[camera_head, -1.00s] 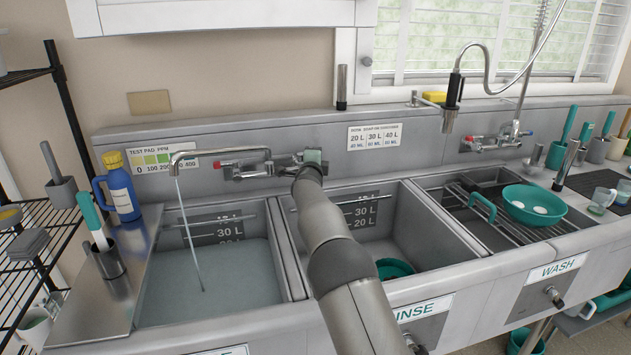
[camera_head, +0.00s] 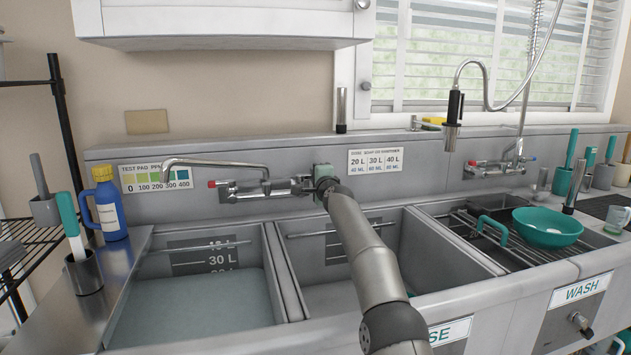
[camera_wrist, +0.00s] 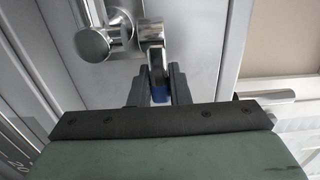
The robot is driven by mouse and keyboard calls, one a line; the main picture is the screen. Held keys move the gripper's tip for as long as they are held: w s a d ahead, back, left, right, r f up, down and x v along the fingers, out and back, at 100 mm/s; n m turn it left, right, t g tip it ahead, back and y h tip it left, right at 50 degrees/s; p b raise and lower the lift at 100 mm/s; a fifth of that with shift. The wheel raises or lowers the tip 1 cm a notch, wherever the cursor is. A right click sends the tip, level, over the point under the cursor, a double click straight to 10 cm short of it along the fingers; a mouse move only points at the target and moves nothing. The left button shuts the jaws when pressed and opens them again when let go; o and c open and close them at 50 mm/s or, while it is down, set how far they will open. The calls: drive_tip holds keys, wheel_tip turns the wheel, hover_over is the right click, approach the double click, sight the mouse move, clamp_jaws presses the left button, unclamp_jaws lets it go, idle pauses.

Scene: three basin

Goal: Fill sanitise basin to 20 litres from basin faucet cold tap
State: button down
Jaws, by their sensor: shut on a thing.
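The left basin (camera_head: 268,262), left of the one labelled RINSE, holds pale water (camera_head: 190,310). Its surface lies below the 30 L mark on the level plate (camera_head: 218,259), near a partly visible lower mark. The basin faucet (camera_head: 260,188) is on the back wall, its spout (camera_head: 215,163) over this basin, with no stream visible. Its red tap end (camera_head: 212,184) is at left. My gripper (camera_head: 325,178) is at the faucet's right end. In the wrist view, my gripper (camera_wrist: 160,90) is shut on the blue-marked cold tap handle (camera_wrist: 158,93); the fingers partly hide it.
The rinse basin (camera_head: 410,222) and wash basin (camera_head: 490,225) lie to the right, with a teal bowl (camera_head: 547,228) on a rack. A blue bottle (camera_head: 110,205) and brush holder (camera_head: 84,272) stand at left. A spray hose (camera_head: 453,110) hangs at right.

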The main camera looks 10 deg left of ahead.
drive_tip(key=shift+r, duration=0.1)
drive_tip(key=c, duration=1.4)
unclamp_jaws()
drive_tip(key=shift+o, duration=0.2)
drive_tip(key=shift+b, duration=0.3)
drive_tip(key=shift+s+d+f+b, duration=0.15)
drive_tip(key=shift+s+f+b, duration=0.1)
drive_tip(key=shift+b, duration=0.25)
drive_tip(key=b+v, duration=1.3)
drive_tip(key=v, duration=0.3)
drive_tip(key=shift+s+r, duration=0.15)
drive_tip(key=shift+s, duration=0.3)
